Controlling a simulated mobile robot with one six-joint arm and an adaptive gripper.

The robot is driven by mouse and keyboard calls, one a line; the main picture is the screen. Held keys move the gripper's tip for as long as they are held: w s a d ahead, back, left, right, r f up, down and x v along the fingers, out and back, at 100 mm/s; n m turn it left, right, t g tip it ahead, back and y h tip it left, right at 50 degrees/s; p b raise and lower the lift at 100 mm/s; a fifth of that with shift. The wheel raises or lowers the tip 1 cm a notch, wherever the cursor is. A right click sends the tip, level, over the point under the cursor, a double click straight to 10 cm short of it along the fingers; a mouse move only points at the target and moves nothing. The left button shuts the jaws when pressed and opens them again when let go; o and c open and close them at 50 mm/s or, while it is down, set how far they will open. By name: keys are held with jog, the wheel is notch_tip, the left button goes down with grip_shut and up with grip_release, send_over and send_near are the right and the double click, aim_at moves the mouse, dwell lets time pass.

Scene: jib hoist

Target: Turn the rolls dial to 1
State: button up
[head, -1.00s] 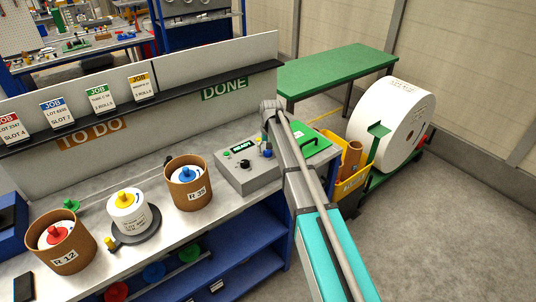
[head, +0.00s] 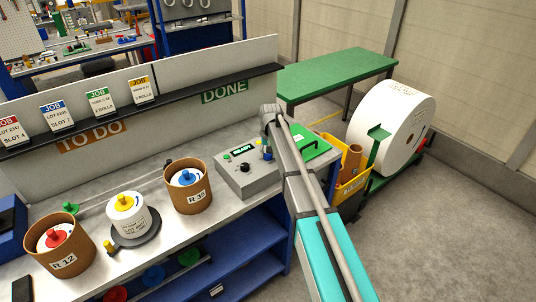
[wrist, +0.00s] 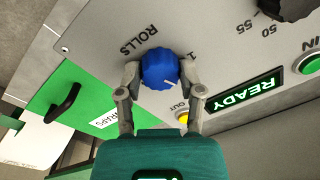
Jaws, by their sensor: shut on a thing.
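The blue rolls dial (wrist: 158,70) is in the middle of the wrist view, on a grey panel under the upside-down word ROLLS. My gripper (wrist: 160,73) is shut on the dial, with one finger on each side. The dial's white pointer line shows at its lower right edge, toward the bottom right of the picture. A printed mark that looks like a 1 (wrist: 192,56) is right of the dial, above the pointer's direction. In the head view the control box (head: 246,180) stands on the bench, and my arm hides much of its right side.
In the wrist view a lit READY display (wrist: 240,92), a yellow button (wrist: 182,118), a green button (wrist: 309,64) and a black knob (wrist: 291,7) are near. A green cover with a black handle (wrist: 64,108) lies left. Tubs with rolls (head: 187,190) stand left of the box.

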jog(key=shift+n, duration=0.5)
jog(key=n, duration=0.8)
jog(key=shift+d, duration=0.1)
dwell(0.4)
jog(key=o, duration=1.2)
jog(key=shift+c, duration=0.2)
jog(key=shift+m, duration=0.4)
